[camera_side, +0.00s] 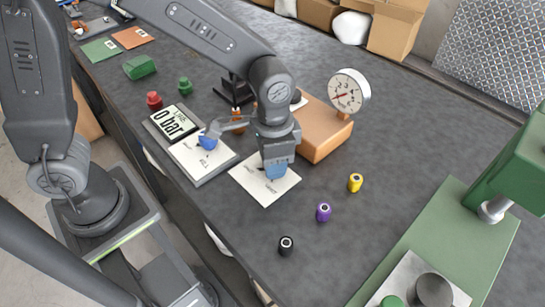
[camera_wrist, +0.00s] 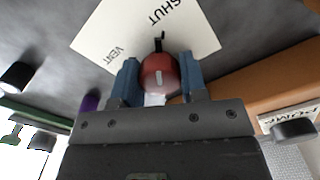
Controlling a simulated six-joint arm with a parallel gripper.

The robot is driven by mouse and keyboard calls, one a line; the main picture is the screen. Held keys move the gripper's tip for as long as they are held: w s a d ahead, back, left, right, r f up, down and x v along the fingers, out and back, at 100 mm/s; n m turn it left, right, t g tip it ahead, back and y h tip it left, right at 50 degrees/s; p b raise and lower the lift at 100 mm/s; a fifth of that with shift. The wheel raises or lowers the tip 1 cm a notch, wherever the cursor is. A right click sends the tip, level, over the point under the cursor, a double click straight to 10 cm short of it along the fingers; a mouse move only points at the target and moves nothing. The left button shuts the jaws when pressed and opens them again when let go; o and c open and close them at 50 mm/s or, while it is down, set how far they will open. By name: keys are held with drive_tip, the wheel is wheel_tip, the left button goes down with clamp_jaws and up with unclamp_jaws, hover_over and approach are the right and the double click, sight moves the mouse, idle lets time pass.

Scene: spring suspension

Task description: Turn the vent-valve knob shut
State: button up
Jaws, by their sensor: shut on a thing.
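The vent-valve knob (camera_wrist: 160,72) is red with a short white mark and shows in the wrist view. A small black pointer (camera_wrist: 159,43) at its far side points up the picture, towards the word SHUT on the white card (camera_wrist: 190,32). The word VENT is at the lower left of the card. My gripper (camera_wrist: 157,78) has its blue fingers on either side of the knob and is shut on it. In the side view my gripper (camera_side: 275,170) reaches down over the white card (camera_side: 255,188) and hides the knob.
An orange-brown block (camera_side: 318,130) with a round gauge (camera_side: 347,92) stands close behind my gripper. Yellow (camera_side: 355,182), purple (camera_side: 323,211) and black (camera_side: 286,245) pieces stand to the right.

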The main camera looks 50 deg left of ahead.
drive_tip(key=shift+m, duration=1)
drive_tip(key=o, duration=0.9)
wheel_tip(320, 180, up, 14)
drive_tip(key=shift+f, duration=0.1)
